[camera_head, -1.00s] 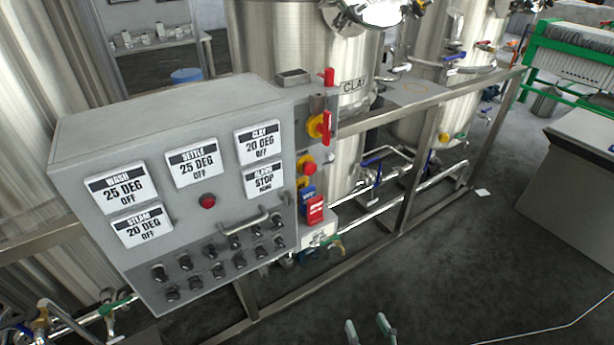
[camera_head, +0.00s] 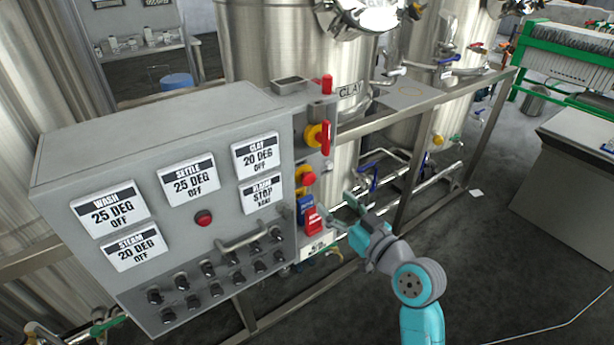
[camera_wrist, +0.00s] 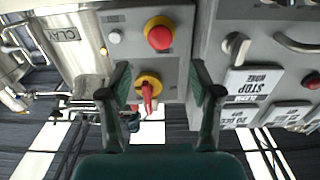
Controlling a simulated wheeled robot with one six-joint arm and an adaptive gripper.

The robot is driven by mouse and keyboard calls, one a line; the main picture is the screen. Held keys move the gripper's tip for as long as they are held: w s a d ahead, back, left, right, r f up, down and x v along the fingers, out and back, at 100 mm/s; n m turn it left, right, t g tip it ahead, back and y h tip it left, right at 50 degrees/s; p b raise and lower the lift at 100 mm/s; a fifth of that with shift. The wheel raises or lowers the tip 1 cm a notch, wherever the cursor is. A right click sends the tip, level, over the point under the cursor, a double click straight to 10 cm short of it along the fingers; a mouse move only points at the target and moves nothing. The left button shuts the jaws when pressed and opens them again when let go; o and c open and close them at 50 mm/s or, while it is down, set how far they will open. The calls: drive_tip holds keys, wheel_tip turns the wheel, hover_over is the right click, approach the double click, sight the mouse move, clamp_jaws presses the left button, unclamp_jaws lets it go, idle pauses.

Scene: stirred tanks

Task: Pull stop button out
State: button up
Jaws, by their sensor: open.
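The stop button is a round red mushroom head on a yellow collar (camera_head: 306,178), on the narrow grey side panel of the control box. In the wrist view, which is upside down, the red button (camera_wrist: 159,37) is at the upper middle, beyond my fingertips. My gripper (camera_wrist: 161,72) is open and empty, its two dark green fingers apart. The red rotary handle on a yellow base (camera_wrist: 148,88) shows between the fingers. In the head view my gripper (camera_head: 337,210) is to the lower right of the button, near the panel, apart from the button.
The red rotary handle (camera_head: 319,136) is above the button in the head view. Blue and red switches (camera_head: 309,214) are below it. The control box (camera_head: 160,150) carries label displays, black knobs and a grey handle (camera_head: 242,237).

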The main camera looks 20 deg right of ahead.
sight(311, 180)
drive_tip(key=x, duration=1.1)
drive_tip(key=shift+r, duration=0.2)
drive_tip(key=shift+c, duration=0.2)
clamp_jaws()
